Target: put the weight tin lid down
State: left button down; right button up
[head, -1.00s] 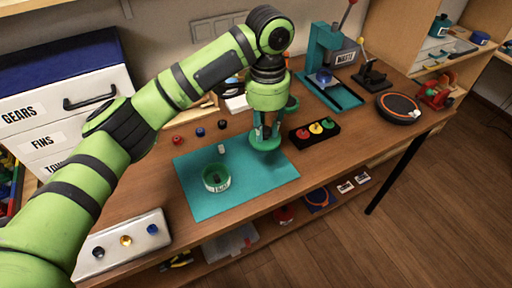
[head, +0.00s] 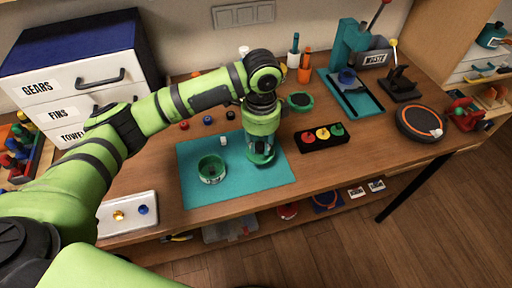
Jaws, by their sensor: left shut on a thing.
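My left gripper (head: 261,148) points down over the right part of the teal mat (head: 240,188). It is shut on the green weight tin lid (head: 262,158), which is partly hidden by the fingers. The lid is at or just above the mat; I cannot tell whether it touches. The open round green tin (head: 211,169) with a pale label stands on the mat to the left of the lid, apart from it. My right gripper is not in view.
A small white cylinder (head: 223,141) stands on the mat behind the tin. A black box with coloured discs (head: 322,135) sits right of the mat. A green-topped round item (head: 300,101) lies behind. The mat's front is clear.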

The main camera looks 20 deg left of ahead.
pick_arm(q)
jog(key=shift+w+a+f, duration=0.4)
jog(key=shift+a+f, duration=0.1)
jog(key=shift+a, duration=0.15)
jog(key=shift+f, duration=0.35)
jog(key=shift+f+p, duration=0.55)
jog(key=shift+f, duration=1.15)
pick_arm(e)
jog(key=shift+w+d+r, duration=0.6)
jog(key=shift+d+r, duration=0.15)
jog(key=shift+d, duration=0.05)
pick_arm(q)
jog(key=c, duration=1)
grip_release()
jog(key=shift+f, duration=0.1)
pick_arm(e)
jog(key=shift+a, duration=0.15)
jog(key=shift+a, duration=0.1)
